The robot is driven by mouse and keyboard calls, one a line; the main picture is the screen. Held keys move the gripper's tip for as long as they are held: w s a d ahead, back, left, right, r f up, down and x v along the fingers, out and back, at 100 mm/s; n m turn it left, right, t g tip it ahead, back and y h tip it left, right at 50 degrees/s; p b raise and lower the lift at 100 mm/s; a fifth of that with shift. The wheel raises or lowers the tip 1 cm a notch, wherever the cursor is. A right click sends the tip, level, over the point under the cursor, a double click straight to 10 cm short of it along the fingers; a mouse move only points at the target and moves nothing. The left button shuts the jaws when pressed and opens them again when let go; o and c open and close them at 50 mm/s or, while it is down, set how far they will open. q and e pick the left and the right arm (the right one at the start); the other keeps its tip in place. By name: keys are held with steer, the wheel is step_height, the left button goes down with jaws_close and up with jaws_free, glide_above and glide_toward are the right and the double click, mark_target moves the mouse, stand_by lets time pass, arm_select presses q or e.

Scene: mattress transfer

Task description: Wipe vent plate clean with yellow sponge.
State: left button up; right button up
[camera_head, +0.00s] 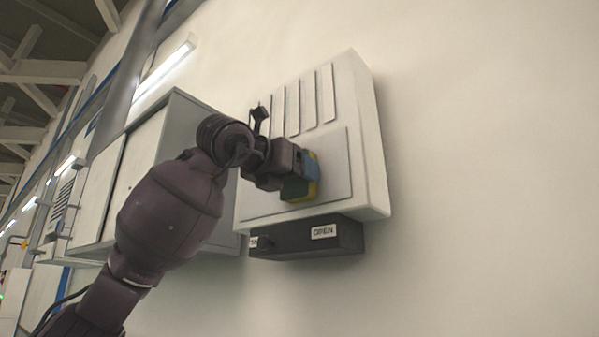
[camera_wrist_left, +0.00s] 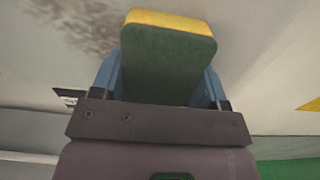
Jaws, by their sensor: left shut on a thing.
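The yellow sponge (camera_head: 313,184) with a green face is held in my left gripper (camera_head: 304,172), up at the lower plain panel of the white wall box. In the left wrist view the sponge (camera_wrist_left: 168,55) sits between two blue fingers (camera_wrist_left: 160,82), its yellow side away from the camera. The vent plate (camera_head: 340,160) is the flat lower panel below several slots; part of it is hidden by my arm. A dark smudge (camera_wrist_left: 78,28) shows on the pale surface left of the sponge in the wrist view. I cannot tell if the sponge touches the plate. My right gripper is out of view.
A black box (camera_head: 340,238) with white labels, one reading "OREN" or similar, sits under the white wall box (camera_head: 372,150). A grey cabinet (camera_head: 150,160) hangs to the left behind my arm. The wall (camera_head: 480,170) to the right is bare.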

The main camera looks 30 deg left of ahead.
arm_select(q)
steer(key=shift+w+a, duration=0.2)
steer(key=shift+a, duration=1.7)
steer(key=shift+w+a, duration=0.15)
steer(key=shift+a, duration=1.75)
steer(key=shift+w+a, duration=0.2)
steer(key=shift+a, duration=1.7)
steer(key=shift+s+d+r+p, duration=0.2)
steer(key=shift+d+r, duration=0.2)
steer(key=shift+d, duration=1.5)
steer(key=shift+s+d+r+p, duration=0.15)
steer(key=shift+d+r, duration=0.2)
steer(key=shift+d, duration=1.55)
steer(key=shift+s+d+r+p, duration=0.15)
steer(key=shift+d+r, duration=0.25)
steer(key=shift+d, duration=1.5)
steer(key=a, duration=0.7)
steer(key=shift+w+a, duration=0.35)
steer(key=shift+w, duration=0.05)
